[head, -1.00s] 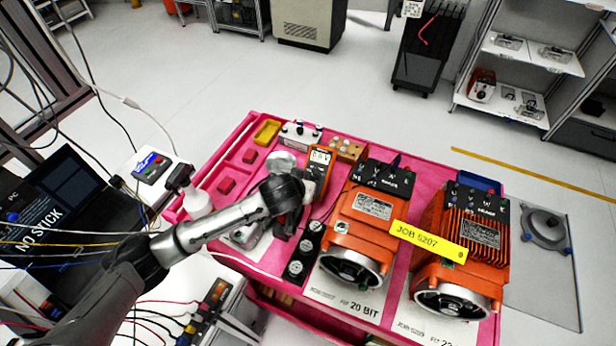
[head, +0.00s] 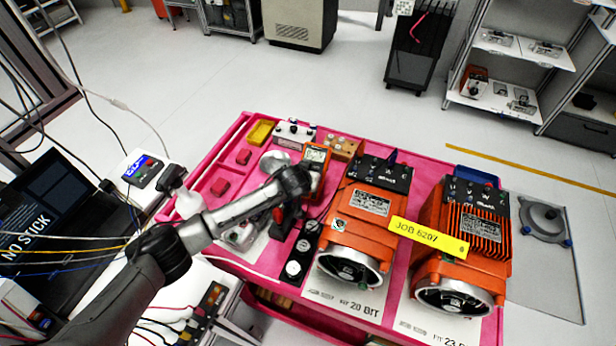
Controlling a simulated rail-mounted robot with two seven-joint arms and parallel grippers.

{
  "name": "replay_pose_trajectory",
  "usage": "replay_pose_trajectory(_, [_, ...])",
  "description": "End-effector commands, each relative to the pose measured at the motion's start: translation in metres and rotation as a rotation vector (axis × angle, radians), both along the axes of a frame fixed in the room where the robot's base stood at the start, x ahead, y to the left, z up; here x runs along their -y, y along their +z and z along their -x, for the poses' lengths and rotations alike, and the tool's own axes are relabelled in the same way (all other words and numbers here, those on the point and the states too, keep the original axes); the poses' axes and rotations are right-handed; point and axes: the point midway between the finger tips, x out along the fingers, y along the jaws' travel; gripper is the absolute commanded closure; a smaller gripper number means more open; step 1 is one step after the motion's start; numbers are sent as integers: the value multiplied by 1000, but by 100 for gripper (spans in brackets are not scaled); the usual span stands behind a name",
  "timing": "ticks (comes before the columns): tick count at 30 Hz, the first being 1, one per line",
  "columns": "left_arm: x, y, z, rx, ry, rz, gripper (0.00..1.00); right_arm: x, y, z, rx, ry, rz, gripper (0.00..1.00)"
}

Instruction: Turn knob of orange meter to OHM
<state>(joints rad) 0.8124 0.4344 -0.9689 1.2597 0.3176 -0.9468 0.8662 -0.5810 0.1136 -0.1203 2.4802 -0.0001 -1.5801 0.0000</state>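My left gripper (head: 296,183) is at the lower left part of the meter, seen from above and behind. Its fingers are hidden or too small to tell, so I cannot tell whether it is open or touching the meter. My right gripper is not in view.
Two orange motors (head: 357,222) (head: 461,246) stand right of the meter, with a yellow job tag (head: 428,237) across them. A wooden block (head: 343,147) sits just behind the meter. A dark box with round dials (head: 297,262) lies in front. A yellow tray (head: 261,132) is at the back left.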

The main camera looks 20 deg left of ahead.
Motion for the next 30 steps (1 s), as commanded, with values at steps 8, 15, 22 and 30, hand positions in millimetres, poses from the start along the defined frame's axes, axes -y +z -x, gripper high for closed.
replay_pose_trajectory(8, [0,-4,-5,1,-1,1,41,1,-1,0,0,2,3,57])
replay_pose_trajectory(15, [0,-4,-4,1,-1,1,46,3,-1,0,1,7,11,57])
replay_pose_trajectory(22, [0,-4,-4,1,0,0,68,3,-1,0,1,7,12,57])
replay_pose_trajectory(30, [0,-4,-4,1,-1,-1,90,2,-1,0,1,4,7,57])
